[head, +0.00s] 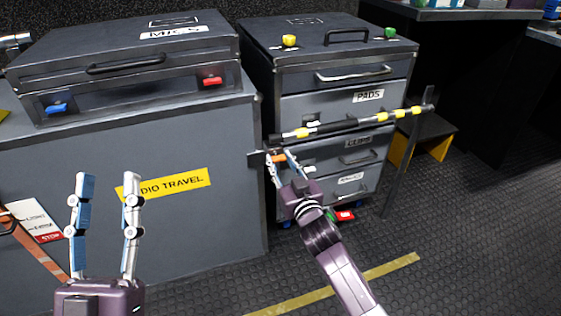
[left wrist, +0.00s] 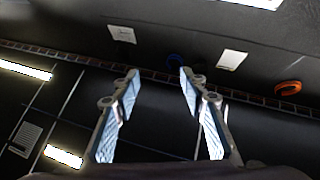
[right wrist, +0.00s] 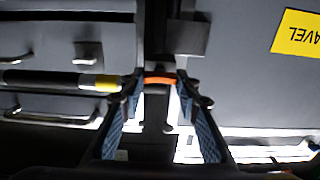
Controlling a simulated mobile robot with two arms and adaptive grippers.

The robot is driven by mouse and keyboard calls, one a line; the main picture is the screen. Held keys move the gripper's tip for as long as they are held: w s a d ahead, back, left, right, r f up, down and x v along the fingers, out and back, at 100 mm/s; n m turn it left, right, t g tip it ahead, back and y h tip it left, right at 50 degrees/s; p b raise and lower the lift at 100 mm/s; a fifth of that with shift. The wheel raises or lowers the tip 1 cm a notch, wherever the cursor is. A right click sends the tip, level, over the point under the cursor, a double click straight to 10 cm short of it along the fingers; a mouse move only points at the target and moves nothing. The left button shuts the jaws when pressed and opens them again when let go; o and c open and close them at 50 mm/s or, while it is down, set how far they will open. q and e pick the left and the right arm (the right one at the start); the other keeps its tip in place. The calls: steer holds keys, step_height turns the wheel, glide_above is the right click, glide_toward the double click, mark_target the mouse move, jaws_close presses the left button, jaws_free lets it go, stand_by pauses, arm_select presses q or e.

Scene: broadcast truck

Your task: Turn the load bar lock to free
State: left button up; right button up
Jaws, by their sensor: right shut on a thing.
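The load bar (head: 345,123), dark with yellow bands, runs across the front of the drawer cabinet. Its left end meets a dark bracket by the grey case, just above my right gripper (head: 279,158). The orange load bar lock (head: 277,158) sits there, between the fingertips. In the right wrist view the orange lock (right wrist: 160,81) lies crosswise between the fingertips of my right gripper (right wrist: 160,82), which is shut on it. The fingers hide the lock's ends. My left gripper (head: 105,185) is open and empty, pointing up in front of the grey case.
The grey case (head: 190,200) with a yellow label stands left of the drawer cabinet (head: 335,75). A dark upright post (head: 402,160) holds the bar's right end. A black and yellow step (head: 420,140) stands behind it. The floor at the front right is clear.

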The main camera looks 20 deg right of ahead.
steer(key=shift+r+n+p, duration=0.15)
steer(key=shift+n+p, duration=0.65)
steer(key=shift+n, duration=0.2)
arm_select(q)
steer(key=w+f+g+y+p, duration=0.15)
steer(key=w+f+g, duration=0.25)
steer(key=f+g, duration=0.55)
arm_select(e)
steer(key=shift+n, duration=0.8)
steer(key=n, duration=0.2)
steer(key=shift+a+n+p, duration=0.1)
steer(key=shift+n+p, duration=0.25)
steer(key=shift+n, duration=0.05)
steer(key=n+p, duration=0.1)
steer(key=n, duration=0.6)
steer(key=shift+f, duration=0.2)
arm_select(q)
steer(key=s+a+f+g+y, duration=0.1)
steer(key=s+f+g, duration=0.1)
steer(key=f, duration=0.6)
steer(key=s+a+f+g+y, duration=0.2)
steer(key=s+f, duration=0.1)
steer(key=f, duration=0.5)
steer(key=shift+a+f+n, duration=0.15)
steer(key=shift+a+n, duration=0.15)
arm_select(e)
steer(key=shift+a+f+n, duration=0.1)
steer(key=shift+n, duration=1.3)
arm_select(q)
steer(key=shift+g, duration=0.25)
